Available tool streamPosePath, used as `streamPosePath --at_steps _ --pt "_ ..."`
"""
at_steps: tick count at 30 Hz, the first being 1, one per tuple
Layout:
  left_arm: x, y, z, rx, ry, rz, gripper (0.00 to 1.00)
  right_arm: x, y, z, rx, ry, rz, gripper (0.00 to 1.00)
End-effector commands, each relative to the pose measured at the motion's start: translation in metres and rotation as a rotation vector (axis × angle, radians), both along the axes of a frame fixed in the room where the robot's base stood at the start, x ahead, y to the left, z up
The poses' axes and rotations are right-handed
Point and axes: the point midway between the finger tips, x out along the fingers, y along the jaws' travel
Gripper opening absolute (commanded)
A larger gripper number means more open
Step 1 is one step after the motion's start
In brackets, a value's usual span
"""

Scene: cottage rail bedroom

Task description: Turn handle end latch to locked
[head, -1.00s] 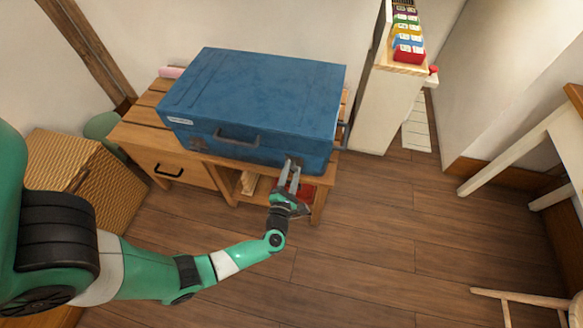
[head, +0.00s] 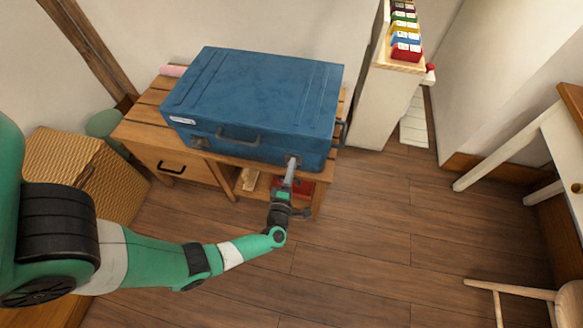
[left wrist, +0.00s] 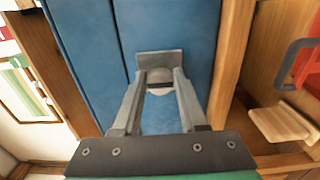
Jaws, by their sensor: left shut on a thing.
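A blue case (head: 255,95) lies closed on a wooden bench, its dark carry handle (head: 238,134) on the front. A grey latch (head: 293,159) sits near the right end of the front. A second latch (head: 199,142) is left of the handle. My left gripper (head: 291,164) reaches up to the right latch, its fingers seen edge-on. In the left wrist view the gripper (left wrist: 160,88) is shut on the latch's round knob, below its grey plate (left wrist: 160,60). The fingers partly hide the latch, and I cannot read its turn angle. My right gripper is out of view.
The wooden bench (head: 150,120) has an open lower shelf holding a red item (head: 304,188). A wicker box (head: 85,172) stands at left. A white cabinet (head: 378,100) stands behind at right. The floor right of the bench is clear.

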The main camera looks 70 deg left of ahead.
Motion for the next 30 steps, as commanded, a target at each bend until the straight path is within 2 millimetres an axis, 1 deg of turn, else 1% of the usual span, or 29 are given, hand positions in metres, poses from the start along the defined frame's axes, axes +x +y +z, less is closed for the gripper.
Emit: streamPosePath --at_steps 16,17,18,21,30 --pt "0.0001 0.0001 0.0001 0.018 0.023 0.000 0.00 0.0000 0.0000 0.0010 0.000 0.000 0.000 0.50" --pt "0.0001 0.0001 0.0001 0.017 0.022 0.000 0.46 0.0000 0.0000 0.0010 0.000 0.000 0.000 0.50" --pt "0.0001 0.0001 0.0001 0.017 0.022 0.000 0.53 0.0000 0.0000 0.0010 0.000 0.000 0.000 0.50" --pt "0.0001 0.0001 0.0000 0.016 0.023 0.000 0.70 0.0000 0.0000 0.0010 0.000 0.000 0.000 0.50" --pt "-0.0005 -0.0010 0.0002 0.016 0.022 0.000 0.70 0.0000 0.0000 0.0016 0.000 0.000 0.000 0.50"
